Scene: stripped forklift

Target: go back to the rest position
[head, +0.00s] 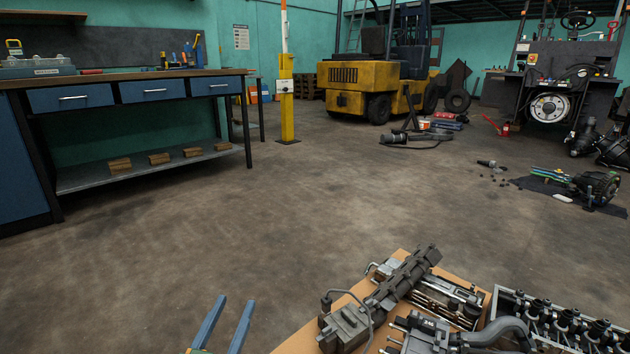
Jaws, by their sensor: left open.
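My left gripper (235,302) shows at the bottom edge, left of centre. Its two blue fingers point up and away and stand apart, with only bare floor seen between them. It is open and holds nothing. It is to the left of a sheet of brown cardboard (300,340) with dark metal machine parts (400,285) on it, and does not appear to touch them. The rest of my left arm is below the picture. My right gripper is not in view.
A workbench (150,78) with blue drawers stands at left. A yellow post (286,100) and a yellow forklift (365,80) are at the back. A row of dark parts in a frame (560,320) is at lower right. The middle floor is clear.

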